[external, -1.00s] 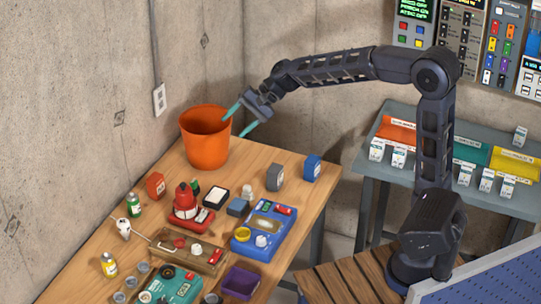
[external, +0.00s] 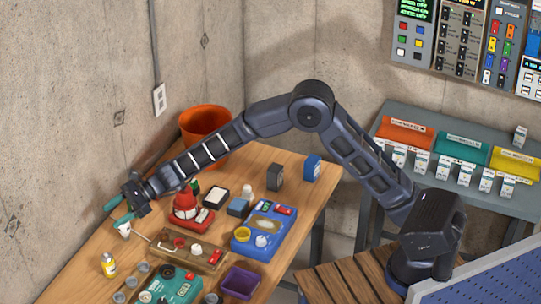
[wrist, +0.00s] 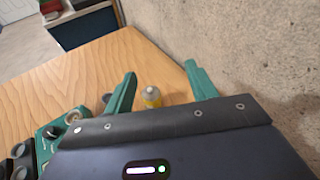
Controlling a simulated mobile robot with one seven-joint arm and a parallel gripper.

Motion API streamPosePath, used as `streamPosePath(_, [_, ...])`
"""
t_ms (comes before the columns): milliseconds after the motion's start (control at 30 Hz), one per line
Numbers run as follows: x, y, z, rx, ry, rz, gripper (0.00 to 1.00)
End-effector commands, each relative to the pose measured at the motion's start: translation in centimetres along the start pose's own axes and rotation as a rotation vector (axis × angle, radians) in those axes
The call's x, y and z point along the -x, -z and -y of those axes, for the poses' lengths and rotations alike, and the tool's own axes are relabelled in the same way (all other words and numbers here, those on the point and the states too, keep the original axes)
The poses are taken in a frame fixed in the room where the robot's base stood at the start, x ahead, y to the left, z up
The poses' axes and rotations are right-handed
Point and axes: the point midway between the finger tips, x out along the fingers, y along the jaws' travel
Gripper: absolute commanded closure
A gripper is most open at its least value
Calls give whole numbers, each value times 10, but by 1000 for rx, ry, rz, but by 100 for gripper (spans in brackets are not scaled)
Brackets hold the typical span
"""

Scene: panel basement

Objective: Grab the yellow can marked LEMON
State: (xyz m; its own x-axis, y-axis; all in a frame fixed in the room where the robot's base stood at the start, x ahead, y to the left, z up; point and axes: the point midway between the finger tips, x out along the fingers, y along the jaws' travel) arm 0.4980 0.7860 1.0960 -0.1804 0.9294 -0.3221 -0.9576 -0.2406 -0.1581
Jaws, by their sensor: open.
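The yellow can (external: 109,265) stands upright on the wooden table near its left edge, with a pale top. Its label is too small to read. In the wrist view the can (wrist: 152,97) shows between my two green fingers, farther off on the table. My gripper (external: 112,215) is open and empty, above the table's left edge and farther back than the can. The gripper also shows in the wrist view (wrist: 160,78), fingers spread apart.
A small white object (external: 123,229) sits just below my gripper. A teal device (external: 171,287) and several small grey cups (external: 143,268) stand right of the can. The concrete wall (external: 60,120) runs close along the table's left side. An orange bucket (external: 205,122) stands at the back.

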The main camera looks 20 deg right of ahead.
Motion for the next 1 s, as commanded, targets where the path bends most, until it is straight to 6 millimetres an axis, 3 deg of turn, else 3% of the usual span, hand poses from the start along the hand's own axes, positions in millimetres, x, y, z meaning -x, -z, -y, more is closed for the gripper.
streamPosePath(33, [-21, 7, -9, -38, -5, 6, 43])
streamPosePath(100, [-42, 12, -18, -87, -5, 15, 43])
streamPosePath(233, [-67, 20, -30, -146, -4, 25, 43])
streamPosePath(867, [-89, 63, -40, -168, -3, 27, 43])
streamPosePath(1000, [-95, 80, -44, -167, -5, 26, 43])
